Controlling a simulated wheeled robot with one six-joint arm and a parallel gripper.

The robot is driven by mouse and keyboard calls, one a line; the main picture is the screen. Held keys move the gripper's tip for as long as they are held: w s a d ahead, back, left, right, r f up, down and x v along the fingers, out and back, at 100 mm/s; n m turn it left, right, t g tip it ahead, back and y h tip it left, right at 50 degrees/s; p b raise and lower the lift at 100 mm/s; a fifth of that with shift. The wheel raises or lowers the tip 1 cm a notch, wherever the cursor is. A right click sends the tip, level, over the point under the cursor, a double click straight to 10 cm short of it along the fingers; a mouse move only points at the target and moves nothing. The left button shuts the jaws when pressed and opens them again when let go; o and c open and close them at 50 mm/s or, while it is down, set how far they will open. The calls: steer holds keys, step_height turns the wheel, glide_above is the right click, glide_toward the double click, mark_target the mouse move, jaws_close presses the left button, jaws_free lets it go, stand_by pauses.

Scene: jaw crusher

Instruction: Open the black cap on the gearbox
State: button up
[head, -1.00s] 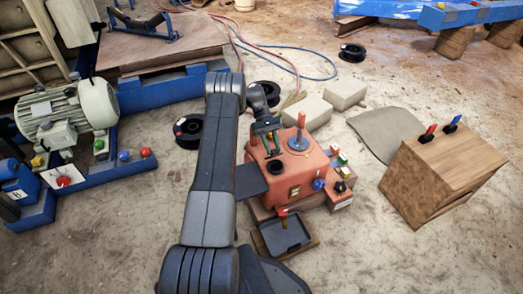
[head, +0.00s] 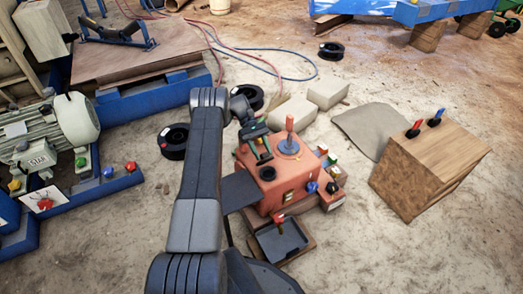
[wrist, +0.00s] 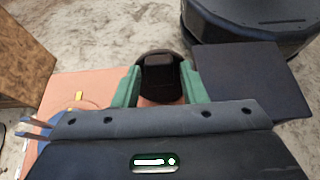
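The orange-red gearbox (head: 290,178) stands on the ground right of my arm, with a lever on its top. The round black cap (head: 267,173) is on its top face. In the wrist view, the cap (wrist: 159,92) has a raised block across its middle. My gripper (head: 262,152) is over the gearbox top, with its green fingers around the cap's raised block. In the wrist view, my gripper (wrist: 160,88) is open, one finger on each side of the block, with small gaps showing. The fingertips' exact height against the cap is hard to tell.
A dark flat plate (head: 241,190) juts from the gearbox's left side. A dark tray (head: 280,242) lies in front. Small coloured knobs (head: 326,187) sit at its right. A wooden box (head: 430,170) with two levers stands further right. Bare ground lies between.

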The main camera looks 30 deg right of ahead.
steer(key=shift+o, duration=0.8)
steer(key=shift+r, duration=0.15)
step_height(320, 180, up, 10)
steer(key=p, duration=1)
steer(key=shift+f, duration=0.2)
step_height(320, 180, down, 10)
steer(key=b, duration=1)
steer(key=shift+r, duration=0.1)
steer(key=shift+r, duration=0.1)
